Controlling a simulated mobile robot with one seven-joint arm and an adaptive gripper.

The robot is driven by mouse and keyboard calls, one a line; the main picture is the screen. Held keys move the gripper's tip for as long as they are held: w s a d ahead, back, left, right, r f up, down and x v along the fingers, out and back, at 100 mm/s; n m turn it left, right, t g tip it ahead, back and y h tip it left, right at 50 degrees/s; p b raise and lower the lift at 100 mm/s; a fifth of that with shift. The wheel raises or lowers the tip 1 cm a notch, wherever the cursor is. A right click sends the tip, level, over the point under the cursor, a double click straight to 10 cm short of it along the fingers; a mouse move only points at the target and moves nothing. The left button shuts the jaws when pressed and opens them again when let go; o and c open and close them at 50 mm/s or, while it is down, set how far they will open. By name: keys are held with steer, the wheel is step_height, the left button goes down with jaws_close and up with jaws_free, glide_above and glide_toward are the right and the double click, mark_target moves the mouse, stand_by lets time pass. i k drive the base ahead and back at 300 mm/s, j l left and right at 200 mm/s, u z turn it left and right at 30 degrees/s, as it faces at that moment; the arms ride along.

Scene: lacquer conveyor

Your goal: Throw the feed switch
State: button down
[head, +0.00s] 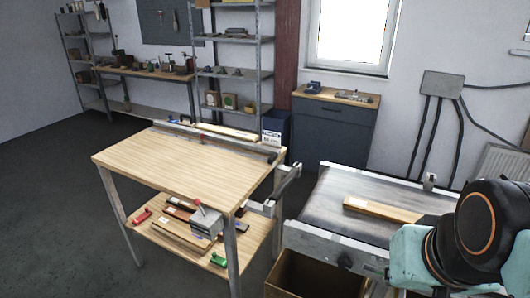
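A grey box (206,222) with a short lever ending in a red knob (198,202) is at the front edge of the wooden work table, near its right front leg. It looks like the feed switch, but no label is readable. The lever leans up and to the left; I cannot tell which setting that is. My arm's dark and teal links show at the lower right, over the conveyor. My gripper is out of view.
The conveyor (335,205) carries a wooden strip (380,209). An open cardboard box (315,278) stands below its near end. The work table (180,165) has a mostly clear top and tools on its lower shelf. A dark cabinet (330,135) stands behind. Floor at left is free.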

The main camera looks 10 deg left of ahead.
mark_target(197, 201)
steer(key=k+j+z, duration=0.1)
steer(key=j+z, duration=0.35)
steer(key=j, duration=2.1)
steer(key=k+j, duration=0.15)
steer(key=j, duration=0.8)
steer(key=i+j, duration=0.2)
steer(key=i, duration=0.3)
steer(key=k+j+u, duration=0.15)
steer(key=j, duration=0.35)
steer(key=i+l, duration=0.1)
